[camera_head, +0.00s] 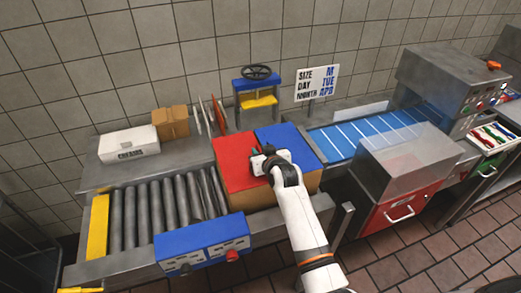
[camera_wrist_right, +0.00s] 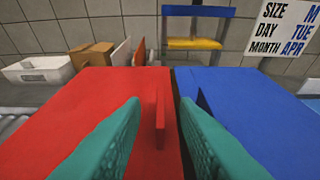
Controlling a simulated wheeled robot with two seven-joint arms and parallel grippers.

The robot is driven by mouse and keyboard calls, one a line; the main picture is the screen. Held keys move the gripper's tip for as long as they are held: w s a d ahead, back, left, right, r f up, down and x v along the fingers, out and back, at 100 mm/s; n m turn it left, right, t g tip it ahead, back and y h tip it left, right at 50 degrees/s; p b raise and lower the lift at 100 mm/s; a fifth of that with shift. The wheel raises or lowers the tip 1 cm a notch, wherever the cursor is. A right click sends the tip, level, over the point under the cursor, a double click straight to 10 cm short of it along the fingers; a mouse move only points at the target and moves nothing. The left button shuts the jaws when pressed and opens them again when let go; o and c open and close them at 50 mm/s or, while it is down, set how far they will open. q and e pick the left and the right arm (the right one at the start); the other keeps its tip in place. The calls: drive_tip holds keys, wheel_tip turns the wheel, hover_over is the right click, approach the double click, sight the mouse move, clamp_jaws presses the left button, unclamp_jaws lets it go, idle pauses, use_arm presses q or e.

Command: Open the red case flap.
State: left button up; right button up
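The red case flap (camera_head: 234,150) lies flat and closed over the left half of a cardboard case (camera_head: 262,194). In the right wrist view the flap (camera_wrist_right: 95,105) has a thin upright red tab (camera_wrist_right: 160,118) near its right edge. My right gripper (camera_head: 262,157) is above the case; in the wrist view its teal fingers are apart, one on each side of the tab. Gaps show on both sides, so it is not gripped. A blue flap (camera_head: 284,136) covers the other half, with an upright blue tab (camera_wrist_right: 202,98) partly behind the right finger. My left gripper is not in view.
The case stands at the right end of a roller conveyor (camera_head: 160,212). A blue control box (camera_head: 203,242) is at the front. A yellow-and-blue stand with a wheel (camera_head: 257,72) is behind. A blue belt (camera_head: 355,135) and a metal cover (camera_head: 405,165) stand to the right.

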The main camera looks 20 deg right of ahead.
drive_tip(key=shift+w+f, duration=0.25)
drive_tip(key=shift+w, duration=0.25)
clamp_jaws()
